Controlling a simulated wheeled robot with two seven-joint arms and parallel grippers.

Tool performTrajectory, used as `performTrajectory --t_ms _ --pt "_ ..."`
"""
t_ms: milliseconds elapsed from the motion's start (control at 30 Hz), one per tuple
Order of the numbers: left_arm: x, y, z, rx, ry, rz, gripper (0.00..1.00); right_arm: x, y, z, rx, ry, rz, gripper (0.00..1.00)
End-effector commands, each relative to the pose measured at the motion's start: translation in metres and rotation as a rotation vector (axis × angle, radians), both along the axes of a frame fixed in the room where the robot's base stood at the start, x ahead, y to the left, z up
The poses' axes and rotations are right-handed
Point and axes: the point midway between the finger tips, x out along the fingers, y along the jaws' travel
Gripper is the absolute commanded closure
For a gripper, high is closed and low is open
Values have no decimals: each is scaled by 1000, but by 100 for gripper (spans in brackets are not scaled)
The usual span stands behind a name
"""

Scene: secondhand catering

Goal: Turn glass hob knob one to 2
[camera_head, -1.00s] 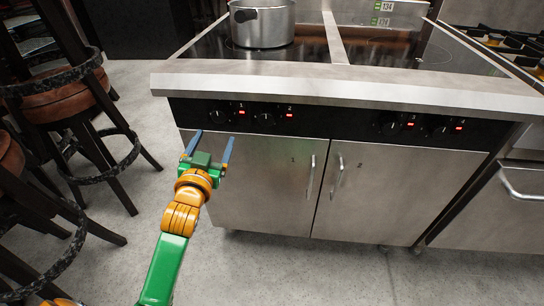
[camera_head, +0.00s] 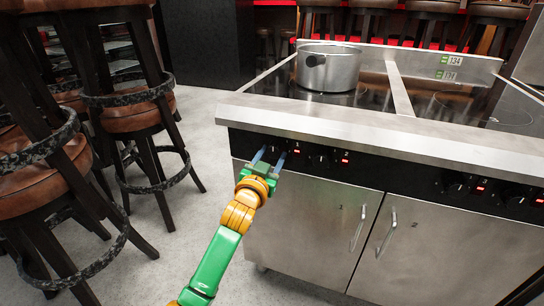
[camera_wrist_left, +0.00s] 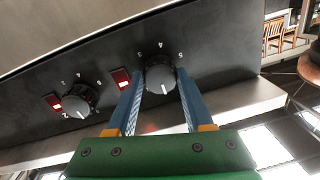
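Knob one (camera_head: 271,149) is the leftmost dark knob on the black front panel (camera_head: 370,166) of the glass hob. In the left wrist view, knob one (camera_wrist_left: 160,77) is a round dark knob with a grey face and a pale pointer line pointing down in the picture. My left gripper (camera_head: 270,158) is open in front of it. In the wrist view its blue fingers stand on either side of the knob, with narrow gaps visible. Some dial numbers are hidden by the fingers. My right gripper is not in view.
Knob two (camera_head: 320,159) sits beside knob one, with a red display (camera_head: 297,151) between them. More knobs (camera_head: 456,184) are further right. A steel pot (camera_head: 328,69) stands on the hob top. Bar stools (camera_head: 130,110) stand at the left.

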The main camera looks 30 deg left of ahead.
Motion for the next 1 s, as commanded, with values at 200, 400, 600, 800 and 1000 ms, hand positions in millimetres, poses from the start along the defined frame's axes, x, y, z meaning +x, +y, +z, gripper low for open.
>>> performTrajectory --t_ms 200,400,600,800,1000 --pt "0 0 0 8 2 0 100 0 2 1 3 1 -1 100" --pt "0 0 1 73 20 0 100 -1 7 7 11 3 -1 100" --pt "0 0 2 215 55 -1 100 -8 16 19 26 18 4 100" --pt "0 1 2 398 99 -1 100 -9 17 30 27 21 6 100" --pt "0 1 1 584 143 -2 100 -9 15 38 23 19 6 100"
